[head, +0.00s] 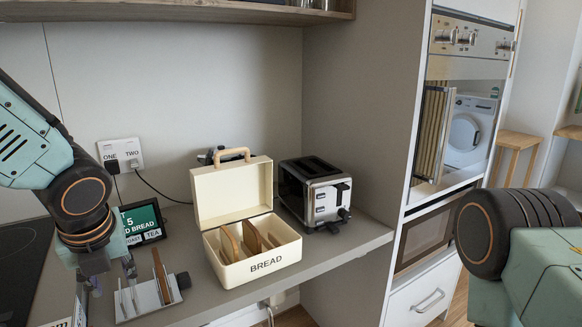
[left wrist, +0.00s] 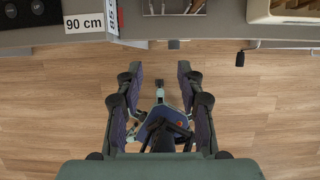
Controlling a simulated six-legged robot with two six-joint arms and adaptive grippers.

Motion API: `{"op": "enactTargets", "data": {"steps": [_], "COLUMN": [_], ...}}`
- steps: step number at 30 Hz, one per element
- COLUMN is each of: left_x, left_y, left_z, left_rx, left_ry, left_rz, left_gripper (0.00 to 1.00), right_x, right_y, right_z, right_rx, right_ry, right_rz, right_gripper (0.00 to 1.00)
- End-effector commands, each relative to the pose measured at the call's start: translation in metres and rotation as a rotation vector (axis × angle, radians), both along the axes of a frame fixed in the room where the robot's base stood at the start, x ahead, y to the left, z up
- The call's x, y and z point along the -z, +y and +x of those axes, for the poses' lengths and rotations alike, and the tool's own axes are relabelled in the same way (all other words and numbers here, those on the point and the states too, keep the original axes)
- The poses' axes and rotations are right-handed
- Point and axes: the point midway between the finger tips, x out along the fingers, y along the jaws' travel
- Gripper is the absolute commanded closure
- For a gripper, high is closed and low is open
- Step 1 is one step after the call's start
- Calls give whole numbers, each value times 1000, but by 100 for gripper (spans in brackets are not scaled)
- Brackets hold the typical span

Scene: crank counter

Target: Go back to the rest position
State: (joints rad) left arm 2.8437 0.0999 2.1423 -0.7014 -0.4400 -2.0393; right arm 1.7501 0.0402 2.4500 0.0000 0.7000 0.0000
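My left gripper (left wrist: 158,75) is open in the left wrist view. Its two fingers stand apart with nothing between them, over the wooden floor in front of the counter. In the head view my left arm hangs down at the left, its lower end near a metal rack (head: 137,302); the fingers are hard to make out there. The rack holds a brown slice (head: 161,277). My right arm shows at the right edge of the head view, apart from the counter, and its gripper is out of the frame.
An open cream bread box (head: 265,265) with slices stands mid-counter, lid raised. A toaster (head: 315,190) is right of it. A small screen (head: 143,222) stands behind the rack. The counter edge (left wrist: 220,31) runs across the top of the wrist view. An oven cabinet (head: 425,230) stands right.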

Motion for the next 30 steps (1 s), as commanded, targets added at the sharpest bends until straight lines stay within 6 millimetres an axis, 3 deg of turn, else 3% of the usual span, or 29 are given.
{"op": "enactTargets", "data": {"steps": [3, 11, 20, 26, 30], "left_x": [0, -2, -3, 30, 76], "left_y": [0, -10, -38, -63, -74], "left_z": [1, 16, 32, 33, 22], "left_rx": [0, -214, -597, -1042, -1410], "left_ry": [0, -103, -252, -283, -250], "left_rz": [0, -136, -461, -791, -979], "left_gripper": [62, 62, 62, 62, 62], "right_x": [0, 0, 0, 2, 5], "right_y": [0, 0, 0, 0, 0], "right_z": [0, 0, 0, 0, 0], "right_rx": [0, 0, 0, 0, 0], "right_ry": [-1, 0, 0, 0, 0], "right_rz": [0, 0, 0, 0, 0], "right_gripper": [100, 100, 100, 100, 100]}}
